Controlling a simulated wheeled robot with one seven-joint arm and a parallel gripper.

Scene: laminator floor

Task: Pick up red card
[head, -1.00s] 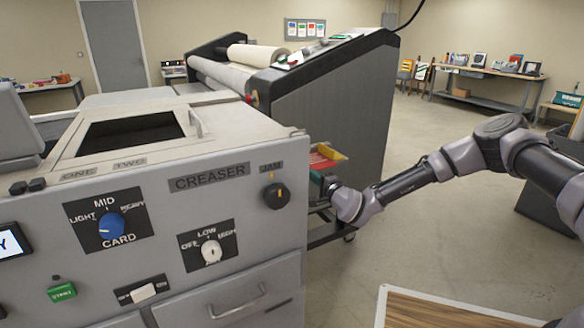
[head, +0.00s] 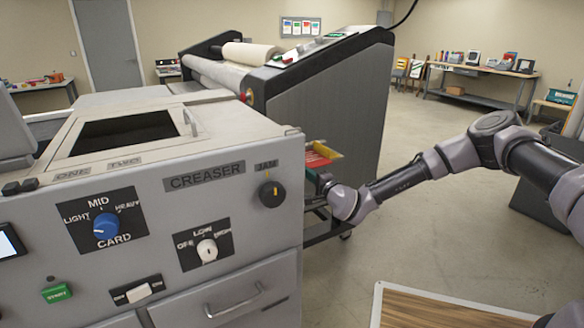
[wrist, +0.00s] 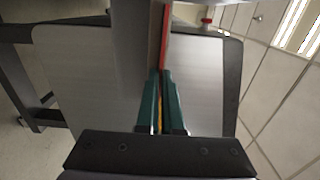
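The red card (head: 318,157) shows in the head view just past the right side of the creaser, with a yellow part along its edge. In the wrist view the red card (wrist: 165,38) is seen nearly edge-on, reaching away from between the fingertips. My gripper (wrist: 161,82) has its two teal fingers close together and appears shut on the near end of the card. A thin yellow strip shows between the fingers. In the head view my gripper is mostly hidden beside the creaser's side.
The grey creaser (head: 215,215) stands close on the left, with knobs and a drawer. A flat metal tray (wrist: 90,80) lies beneath my fingers in the wrist view. A large roller machine (head: 325,105) stands behind. Floor to the right is open; a wood-topped surface (head: 440,310) is in front.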

